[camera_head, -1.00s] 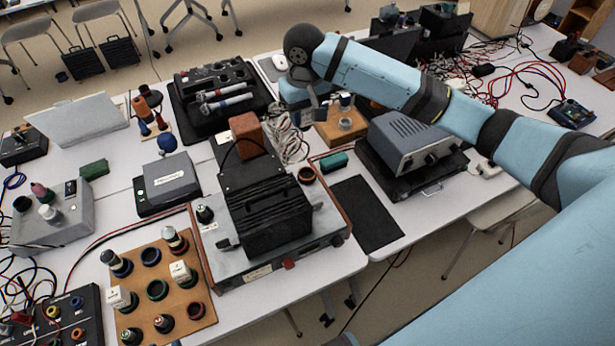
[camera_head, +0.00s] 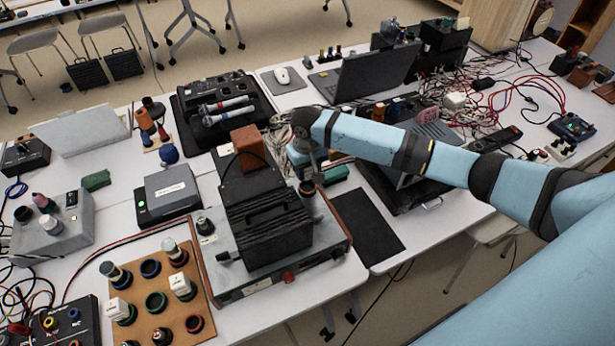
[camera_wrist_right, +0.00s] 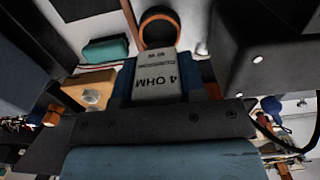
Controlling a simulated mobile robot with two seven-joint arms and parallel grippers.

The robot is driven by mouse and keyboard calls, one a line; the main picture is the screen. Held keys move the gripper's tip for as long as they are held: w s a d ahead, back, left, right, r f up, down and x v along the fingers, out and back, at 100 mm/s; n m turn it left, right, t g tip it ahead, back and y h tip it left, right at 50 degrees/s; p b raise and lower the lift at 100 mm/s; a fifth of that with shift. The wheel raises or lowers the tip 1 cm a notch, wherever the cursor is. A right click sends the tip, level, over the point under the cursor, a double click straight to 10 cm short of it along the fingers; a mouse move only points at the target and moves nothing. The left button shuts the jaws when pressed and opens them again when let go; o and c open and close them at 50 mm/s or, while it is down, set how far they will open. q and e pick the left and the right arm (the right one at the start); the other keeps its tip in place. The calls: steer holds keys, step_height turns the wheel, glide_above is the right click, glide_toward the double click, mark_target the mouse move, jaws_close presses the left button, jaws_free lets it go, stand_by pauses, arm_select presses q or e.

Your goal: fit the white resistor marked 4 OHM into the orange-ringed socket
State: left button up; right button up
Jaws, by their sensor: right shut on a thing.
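The white resistor marked 4 OHM (camera_wrist_right: 156,75) is between the fingers of my right gripper (camera_wrist_right: 160,84), which is shut on it. The orange-ringed socket (camera_wrist_right: 158,28) shows just beyond the resistor's far end in the right wrist view. The resistor overlaps the ring's near edge there; I cannot tell whether they touch. In the head view my right gripper (camera_head: 308,172) points down over the back right corner of the grey instrument (camera_head: 225,275), where the socket's reddish rim (camera_head: 308,188) partly shows. The resistor is not clear there. My left gripper is not in view.
A black finned block (camera_head: 268,220) stands on the instrument, close left of my gripper. A brown block (camera_head: 250,147) and a green-teal block (camera_head: 336,175) are nearby. A wooden board (camera_head: 155,245) with several sockets and parts lies front left. A black mat (camera_head: 365,222) is bare.

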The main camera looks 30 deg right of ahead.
mark_target(308, 177)
step_height(308, 177, down, 4)
steer(key=shift+r, duration=0.2)
steer(key=shift+f, duration=0.2)
steer(key=o, duration=0.9)
steer(key=shift+f, duration=0.1)
steer(key=shift+o, duration=0.2)
steer(key=shift+r, duration=0.4)
step_height(308, 177, up, 12)
